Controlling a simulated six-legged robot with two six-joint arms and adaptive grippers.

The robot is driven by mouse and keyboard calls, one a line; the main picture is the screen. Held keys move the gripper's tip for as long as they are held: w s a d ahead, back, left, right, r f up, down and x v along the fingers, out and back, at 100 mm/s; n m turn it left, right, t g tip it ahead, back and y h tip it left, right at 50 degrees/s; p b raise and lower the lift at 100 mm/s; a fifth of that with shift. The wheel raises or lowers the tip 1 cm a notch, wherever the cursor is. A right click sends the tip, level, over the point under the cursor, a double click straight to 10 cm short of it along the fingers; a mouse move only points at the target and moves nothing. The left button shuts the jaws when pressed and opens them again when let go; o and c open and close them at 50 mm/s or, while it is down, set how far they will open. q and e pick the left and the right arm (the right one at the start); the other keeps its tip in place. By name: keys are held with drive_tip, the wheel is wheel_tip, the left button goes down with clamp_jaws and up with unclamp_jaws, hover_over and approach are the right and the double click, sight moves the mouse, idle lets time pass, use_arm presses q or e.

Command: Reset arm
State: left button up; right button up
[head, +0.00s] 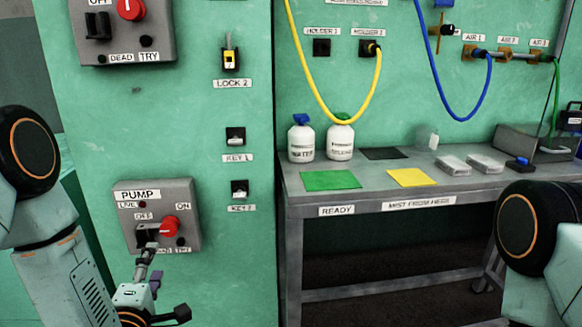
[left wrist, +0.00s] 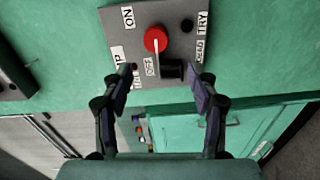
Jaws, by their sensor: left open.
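The grey PUMP panel (head: 185,198) is on the green wall at lower left. It carries a red knob (head: 169,226) and a black block (head: 146,236). In the left wrist view, the red knob (left wrist: 155,39) has a pale pointer directed toward the OFF label, with the black block (left wrist: 172,69) beside it. My left gripper (head: 162,286) is just below and in front of the panel. Its two fingers (left wrist: 159,94) are spread and empty, on either side below the black block. My right arm shows at the right edge; its gripper is out of view.
A second grey panel (head: 155,45) with a red knob is above. A metal table (head: 380,195) at right holds white bottles (head: 340,142), a green mat (head: 330,180) and a yellow mat (head: 413,177). Yellow and blue hoses hang above it.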

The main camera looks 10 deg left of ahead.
use_arm(q)
drive_tip(key=s+d+f+m+g+h+p, duration=0.1)
drive_tip(key=s+d+f+m+g+h, duration=0.15)
drive_tip(key=s+f+m+g, duration=0.35)
drive_tip(key=s+d+f+m+g+h, duration=0.1)
drive_tip(key=s+d+f+m+g, duration=0.15)
drive_tip(key=f+m, duration=0.35)
drive_tip(key=s+d+f+m+g+p, duration=0.1)
drive_tip(key=s+d+m+g, duration=0.1)
drive_tip(key=s, duration=0.6)
drive_tip(key=s+d+f+m+g+p, duration=0.2)
drive_tip(key=s+m+g, duration=0.1)
drive_tip(key=s, duration=0.5)
drive_tip(key=s+d+f+m+g+p, duration=0.1)
drive_tip(key=s+g, duration=0.3)
drive_tip(key=s, duration=0.5)
drive_tip(key=shift+d+f+m+p, duration=0.25)
drive_tip(key=shift+d+m+p, duration=0.2)
drive_tip(key=shift+m+p, duration=0.25)
